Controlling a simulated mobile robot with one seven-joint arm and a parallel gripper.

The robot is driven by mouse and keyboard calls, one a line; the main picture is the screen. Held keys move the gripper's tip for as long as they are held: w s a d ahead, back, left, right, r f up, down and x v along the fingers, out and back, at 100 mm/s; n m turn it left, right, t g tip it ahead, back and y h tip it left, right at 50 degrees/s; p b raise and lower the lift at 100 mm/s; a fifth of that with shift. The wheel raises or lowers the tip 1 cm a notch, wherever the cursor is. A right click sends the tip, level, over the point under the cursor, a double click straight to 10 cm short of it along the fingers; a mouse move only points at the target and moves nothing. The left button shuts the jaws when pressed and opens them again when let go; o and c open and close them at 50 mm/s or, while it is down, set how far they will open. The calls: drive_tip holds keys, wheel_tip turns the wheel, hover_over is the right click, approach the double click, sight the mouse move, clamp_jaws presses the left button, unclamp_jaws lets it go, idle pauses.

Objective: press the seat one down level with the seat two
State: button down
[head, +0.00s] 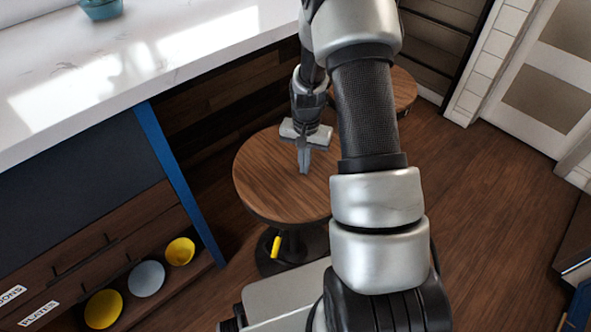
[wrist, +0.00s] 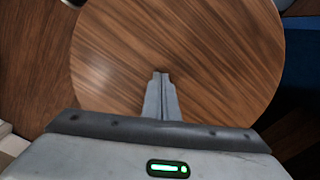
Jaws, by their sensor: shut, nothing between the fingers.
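A round wooden stool seat (head: 268,185) is in the middle of the head view, on a dark pedestal with a yellow lever (head: 276,246). A second round wooden seat (head: 402,90) is farther back, partly hidden behind my arm. I cannot tell from the labels which is seat one. My gripper (head: 304,170) points down over the nearer seat, its fingers together and empty. In the wrist view the fingertips (wrist: 160,76) are over the middle of the wooden seat (wrist: 215,50). I cannot tell whether they touch it. The height difference between the seats is unclear.
A white marble counter (head: 150,55) runs along the left. Below it are a blue panel (head: 180,180) and an open shelf with yellow bowls (head: 180,251) and a grey bowl (head: 147,278). Wooden floor (head: 490,200) is clear to the right.

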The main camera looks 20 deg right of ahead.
wheel_tip(320, 180, up, 7)
drive_tip(key=p, duration=0.4)
idle(0.4)
